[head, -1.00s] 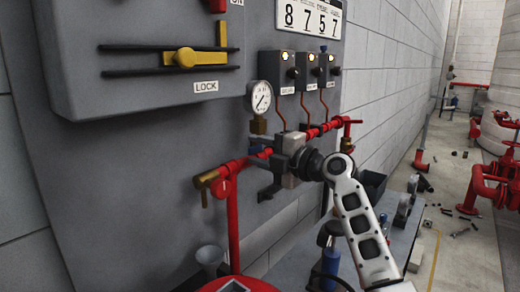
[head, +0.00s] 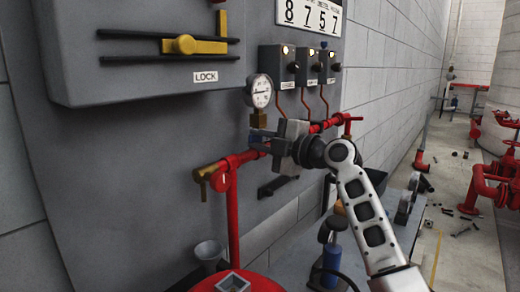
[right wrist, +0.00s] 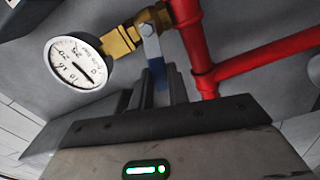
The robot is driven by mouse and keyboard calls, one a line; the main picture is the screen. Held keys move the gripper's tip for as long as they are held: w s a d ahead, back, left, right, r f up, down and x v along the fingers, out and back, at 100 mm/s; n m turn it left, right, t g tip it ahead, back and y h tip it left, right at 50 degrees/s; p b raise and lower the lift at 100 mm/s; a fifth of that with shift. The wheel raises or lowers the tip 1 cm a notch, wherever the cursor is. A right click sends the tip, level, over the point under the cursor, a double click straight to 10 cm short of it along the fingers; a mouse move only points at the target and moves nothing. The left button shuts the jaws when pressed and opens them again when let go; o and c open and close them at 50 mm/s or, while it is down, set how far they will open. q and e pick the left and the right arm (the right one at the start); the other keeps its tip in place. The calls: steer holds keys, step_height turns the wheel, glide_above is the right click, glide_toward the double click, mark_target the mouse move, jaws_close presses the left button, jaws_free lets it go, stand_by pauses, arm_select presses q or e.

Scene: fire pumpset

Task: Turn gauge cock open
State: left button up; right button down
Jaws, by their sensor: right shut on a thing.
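The round white pressure gauge (head: 259,91) stands on a brass fitting (head: 259,118) above the red pipe, in front of the grey panel. In the right wrist view, the gauge (right wrist: 77,62) joins a brass cock (right wrist: 153,20) with a metal lever (right wrist: 152,48). The lever's blue sleeve (right wrist: 160,90) runs down between the fingers. My right gripper (head: 268,143) is at the cock, just below the gauge, and is shut on the blue lever; the fingers hide part of it. My left gripper is not in view.
A brass valve (head: 207,174) ends the red pipe on the left. Switch boxes (head: 305,66) with lit lamps are above the pipe. A red valve handle (head: 347,119) is at right. A funnel (head: 209,252) and a blue bottle (head: 331,264) stand below.

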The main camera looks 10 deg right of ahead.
steer(key=shift+w+d+r+m, duration=0.1)
steer(key=shift+m, duration=0.3)
steer(key=shift+w+d+r+m+b, duration=0.15)
steer(key=shift+r+m, duration=0.25)
steer(key=shift+m, duration=0.5)
steer(key=shift+w+d+r+m+b, duration=0.15)
steer(key=shift+r+m, duration=0.25)
steer(key=shift+m, duration=0.5)
steer(key=c, duration=1.3)
jaws_free()
steer(key=shift+s, duration=0.1)
steer(key=shift+c, duration=0.2)
